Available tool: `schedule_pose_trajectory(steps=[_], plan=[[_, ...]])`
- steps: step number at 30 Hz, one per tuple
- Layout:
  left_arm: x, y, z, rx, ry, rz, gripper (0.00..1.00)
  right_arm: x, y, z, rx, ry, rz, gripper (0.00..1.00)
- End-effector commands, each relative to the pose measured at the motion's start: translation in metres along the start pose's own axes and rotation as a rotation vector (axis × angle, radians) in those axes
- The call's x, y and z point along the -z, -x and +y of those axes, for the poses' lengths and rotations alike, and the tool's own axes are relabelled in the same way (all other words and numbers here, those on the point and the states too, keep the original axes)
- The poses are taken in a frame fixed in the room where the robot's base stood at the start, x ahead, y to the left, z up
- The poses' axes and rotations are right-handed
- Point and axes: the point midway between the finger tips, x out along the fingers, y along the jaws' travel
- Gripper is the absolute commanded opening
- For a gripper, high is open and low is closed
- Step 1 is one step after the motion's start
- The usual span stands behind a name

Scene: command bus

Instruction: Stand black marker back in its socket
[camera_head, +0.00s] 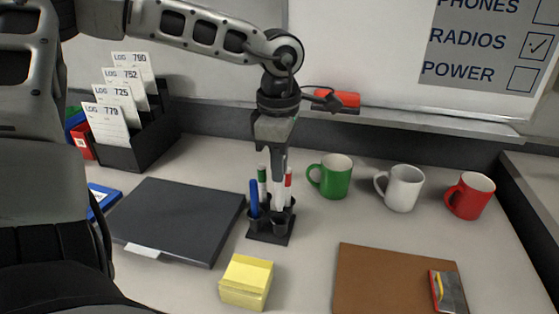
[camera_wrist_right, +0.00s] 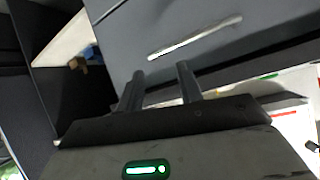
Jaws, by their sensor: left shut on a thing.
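The marker holder (camera_head: 268,238) is a small dark stand with several round sockets on the desk. A blue marker (camera_head: 254,198), a green-capped marker (camera_head: 262,188) and a red-capped marker (camera_head: 288,187) stand in it. My left gripper (camera_head: 279,168) points down right above the holder, shut on the black marker (camera_head: 278,194), whose pale body shows below the fingers. Its cap is hidden, and I cannot tell whether its lower end is inside a socket. The front right socket looks empty. My right gripper (camera_wrist_right: 160,88) is open and empty in the right wrist view, near a grey drawer front.
Green (camera_head: 335,177), white (camera_head: 404,188) and red (camera_head: 470,196) mugs stand right of the holder. The whiteboard ledge (camera_head: 430,122) with a red eraser (camera_head: 345,99) is behind.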

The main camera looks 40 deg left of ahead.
Motion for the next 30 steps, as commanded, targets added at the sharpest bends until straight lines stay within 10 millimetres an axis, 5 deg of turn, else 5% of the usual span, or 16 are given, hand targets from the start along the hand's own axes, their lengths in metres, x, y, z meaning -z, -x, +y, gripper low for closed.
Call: schedule_pose_trajectory(steps=[30], plan=[[-0.0011,-0.0011,0.0001,0.0,0.0,0.0,0.0,-0.0028,-0.0057,0.0021,-0.002,0.002,0.009,0.36]])
